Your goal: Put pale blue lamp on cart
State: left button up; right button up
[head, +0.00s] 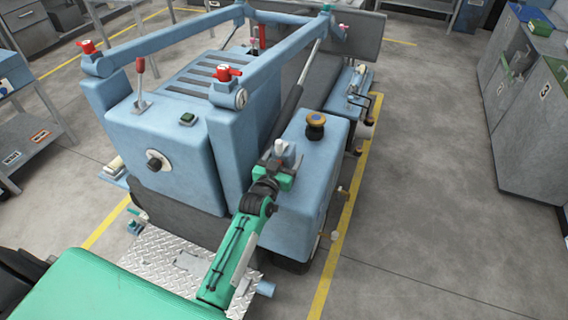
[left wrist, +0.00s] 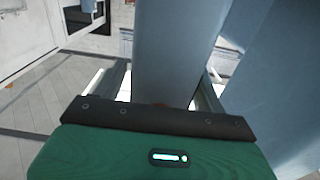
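My left gripper (head: 282,158) is at the end of the green and black arm, in front of the large pale blue machine (head: 165,140). In the left wrist view its two fingers (left wrist: 160,92) stand apart, with a broad pale blue surface (left wrist: 168,45) showing between them. I cannot tell whether the fingers touch that surface. I cannot pick out a pale blue lamp with certainty. An amber-topped, dark-based fitting (head: 316,125) sits on the machine's right block, just right of the gripper. A grey shelved stand (head: 28,135) at the far left may be the cart. My right gripper is not in view.
Red-handled valves (head: 226,72) and a red lever (head: 140,68) stick up from the machine. Pale blue bars (head: 165,43) run above it. A grey cabinet (head: 530,130) stands at the right. The floor (head: 430,190) between it and the machine is clear.

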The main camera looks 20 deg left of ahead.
pick_arm(q)
jog(key=c, duration=1.3)
jog(key=shift+r, duration=0.15)
notch_tip(320, 180, up, 20)
jog(key=f+b, duration=0.1)
jog(key=b, duration=0.1)
jog(key=shift+y, duration=0.3)
jog(key=s+f, duration=0.4)
jog(key=s, duration=0.3)
jog(key=s+d+f, duration=0.1)
jog(key=s+f, duration=0.4)
jog(key=s, duration=0.2)
jog(key=s+f, duration=0.5)
jog(key=s, duration=0.1)
jog(key=shift+s+d, duration=0.2)
jog(key=shift+s, duration=0.2)
